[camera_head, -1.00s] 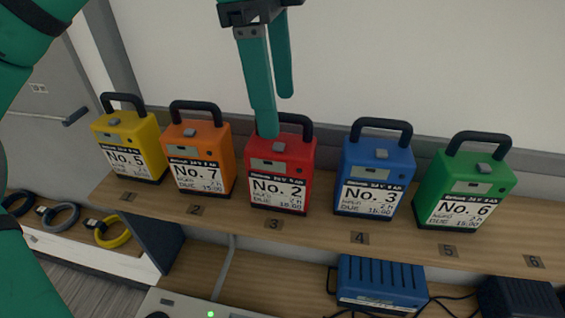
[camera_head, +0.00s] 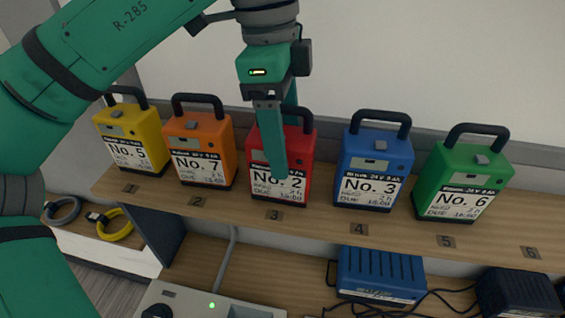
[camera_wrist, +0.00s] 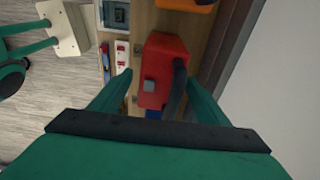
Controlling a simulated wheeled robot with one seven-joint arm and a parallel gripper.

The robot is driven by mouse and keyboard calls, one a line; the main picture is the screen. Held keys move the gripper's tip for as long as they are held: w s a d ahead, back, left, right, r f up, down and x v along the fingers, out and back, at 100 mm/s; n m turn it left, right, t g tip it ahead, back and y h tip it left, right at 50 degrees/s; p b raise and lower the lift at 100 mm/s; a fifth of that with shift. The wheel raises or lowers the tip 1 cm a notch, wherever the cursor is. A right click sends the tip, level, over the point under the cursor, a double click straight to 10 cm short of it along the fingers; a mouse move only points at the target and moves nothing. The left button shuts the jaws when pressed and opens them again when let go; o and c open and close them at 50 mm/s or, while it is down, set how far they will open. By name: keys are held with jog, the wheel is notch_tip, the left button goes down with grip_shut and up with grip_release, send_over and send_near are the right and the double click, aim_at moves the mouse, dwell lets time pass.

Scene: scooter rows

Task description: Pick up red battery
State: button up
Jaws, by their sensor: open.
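The red battery (camera_head: 304,160), labelled No. 2, stands upright on the wooden shelf above slot number 3. My gripper (camera_head: 284,150) is open and has come down over it. One teal finger is in front of the red battery and covers part of its face and label; the other finger is behind it, near the black handle. In the wrist view the red battery (camera_wrist: 165,70) lies between and beyond the two open fingers, with its handle to the right. I cannot tell whether the fingers touch it.
Yellow No. 5 (camera_head: 130,138), orange No. 7 (camera_head: 200,150), blue No. 3 (camera_head: 373,168) and green No. 6 (camera_head: 462,180) batteries stand in the same row on the shelf (camera_head: 320,222). A blue charger (camera_head: 380,275) with cables sits below. A pale wall stands behind.

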grip_shut()
jog(key=shift+r, duration=0.2)
